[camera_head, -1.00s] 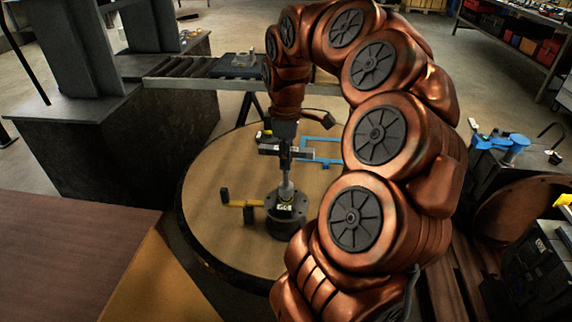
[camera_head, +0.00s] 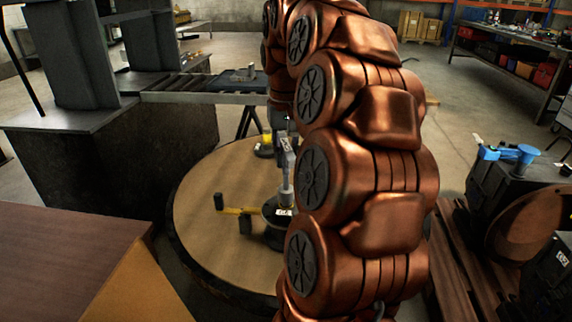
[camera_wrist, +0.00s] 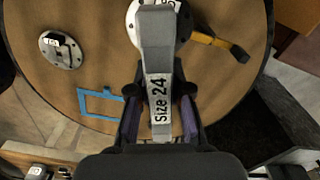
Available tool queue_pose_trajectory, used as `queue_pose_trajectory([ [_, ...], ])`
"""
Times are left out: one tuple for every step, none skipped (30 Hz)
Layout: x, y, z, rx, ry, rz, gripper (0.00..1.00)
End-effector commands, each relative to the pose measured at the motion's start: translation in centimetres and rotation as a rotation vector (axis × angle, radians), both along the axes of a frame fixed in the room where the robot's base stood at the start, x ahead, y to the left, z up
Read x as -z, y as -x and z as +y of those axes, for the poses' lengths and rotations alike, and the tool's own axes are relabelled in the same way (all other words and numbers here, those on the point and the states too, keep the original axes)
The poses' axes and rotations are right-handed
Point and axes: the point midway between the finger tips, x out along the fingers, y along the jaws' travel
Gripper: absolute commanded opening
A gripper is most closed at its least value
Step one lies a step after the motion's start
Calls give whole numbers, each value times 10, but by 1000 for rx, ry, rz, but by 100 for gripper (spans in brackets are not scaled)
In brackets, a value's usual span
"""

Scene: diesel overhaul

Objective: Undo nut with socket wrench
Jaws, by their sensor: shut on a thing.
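The socket wrench (camera_wrist: 160,85) is a grey bar marked "Size 24". My gripper (camera_wrist: 160,118) is shut on its handle in the wrist view. The wrench's far end lies over a round, labelled fixture (camera_wrist: 180,36). In the head view the wrench (camera_head: 286,172) has its socket pointing down onto the dark fixture (camera_head: 274,235), which stands on the round table (camera_head: 212,250). The nut is hidden under the socket, and I cannot tell how well it is seated. My arm hides the gripper in the head view.
A yellow bar with black ends (camera_head: 236,211) extends left from the fixture. A second labelled disc (camera_wrist: 61,50) and a blue frame (camera_wrist: 100,105) lie on the table. A brown surface (camera_head: 70,250) is at front left; a dark block (camera_head: 120,155) stands behind it.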

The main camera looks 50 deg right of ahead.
Motion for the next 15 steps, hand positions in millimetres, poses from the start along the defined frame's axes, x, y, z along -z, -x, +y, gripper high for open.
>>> queue_pose_trajectory([
  [4,0,-1,55,2,-1,0],
  [4,0,-2,90,2,-1,0],
  [4,0,-2,135,1,-1,0],
  [4,0,-1,169,1,-1,0],
  [4,0,-1,203,2,-1,0],
  [4,0,-1,247,3,-1,0],
  [4,0,-2,282,2,0,0],
  [4,0,-1,316,2,0,0],
  [4,0,-1,361,2,0,0],
  [3,0,-2,394,2,0,0],
  [3,0,-1,427,0,0,0],
  [3,0,-1,472,0,0,0],
  [3,0,-1,506,0,0,0],
  [2,0,-2,539,1,-1,0],
  [2,0,-2,584,1,0,0],
])
